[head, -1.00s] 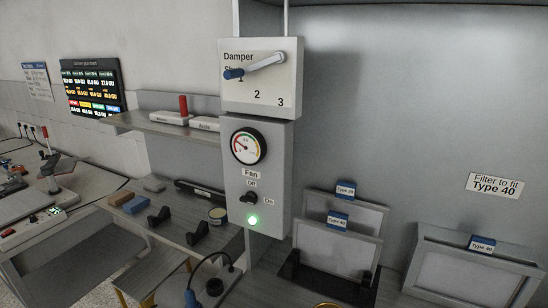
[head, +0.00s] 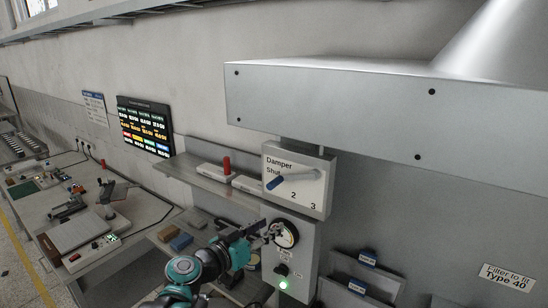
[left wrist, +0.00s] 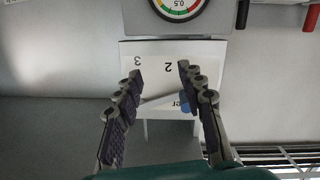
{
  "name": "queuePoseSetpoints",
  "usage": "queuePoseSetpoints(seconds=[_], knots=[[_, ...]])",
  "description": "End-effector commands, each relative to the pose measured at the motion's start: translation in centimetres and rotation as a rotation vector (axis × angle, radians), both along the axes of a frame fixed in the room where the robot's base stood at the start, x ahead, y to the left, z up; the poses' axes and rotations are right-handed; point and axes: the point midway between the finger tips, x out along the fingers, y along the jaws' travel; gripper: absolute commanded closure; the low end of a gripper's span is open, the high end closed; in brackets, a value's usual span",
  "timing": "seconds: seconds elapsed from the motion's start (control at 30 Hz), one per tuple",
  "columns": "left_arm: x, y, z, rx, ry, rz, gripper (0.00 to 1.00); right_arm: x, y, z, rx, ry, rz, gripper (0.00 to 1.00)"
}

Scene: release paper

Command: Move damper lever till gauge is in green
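The damper lever (head: 293,180) crosses the white damper panel (head: 325,180), its blue handle at the lower left, just below the word Shut. The round gauge (head: 290,236) below is partly hidden by my left gripper (head: 272,232), and its needle cannot be read. In the left wrist view, which is upside down, the left gripper (left wrist: 160,68) is open and pointing at the panel. The lever's grey arm (left wrist: 158,99) and blue handle (left wrist: 186,106) show between and behind the fingers; contact is unclear. The gauge (left wrist: 180,8) is cut off at the top.
The fan box (head: 302,262) with a lit green lamp (head: 283,284) is under the panel. A large grey hood (head: 330,105) overhangs above and right. A shelf (head: 190,178) with a red-handled device is left of the panel. Filters (head: 365,272) stand at lower right.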

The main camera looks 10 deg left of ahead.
Motion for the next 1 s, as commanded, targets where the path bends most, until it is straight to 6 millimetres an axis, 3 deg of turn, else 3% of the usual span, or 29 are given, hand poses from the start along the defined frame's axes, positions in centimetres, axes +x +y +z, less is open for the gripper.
queuePoseSetpoints(seconds=[0.03, 0.1, 0.23, 0.37, 0.8, 1.0], knots=[[1.0, 0.9, 3.2, -0.011, -0.036, 0.017, 0.61, 0.0, 0.0, 2.4, 0.000, 0.000, 0.000, 0.60], [1.9, 1.8, 5.3, -0.021, -0.080, 0.034, 0.61, 0.0, 0.0, 3.6, 0.000, 0.000, 0.000, 0.60], [2.9, 3.0, 7.2, -0.029, -0.128, 0.058, 0.61, 0.0, 0.0, 4.6, 0.000, 0.000, 0.000, 0.60], [3.8, 3.0, 7.6, -0.033, -0.140, 0.062, 0.61, 0.0, 0.0, 4.7, 0.000, 0.000, 0.000, 0.60], [9.6, 0.5, 7.5, -0.032, -0.139, 0.062, 0.61, 0.0, 0.0, 5.9, 0.000, 0.000, 0.000, 0.60], [10.3, 0.2, 7.4, -0.032, -0.139, 0.062, 0.61, 0.0, 0.0, 6.0, 0.000, 0.000, 0.000, 0.60]])
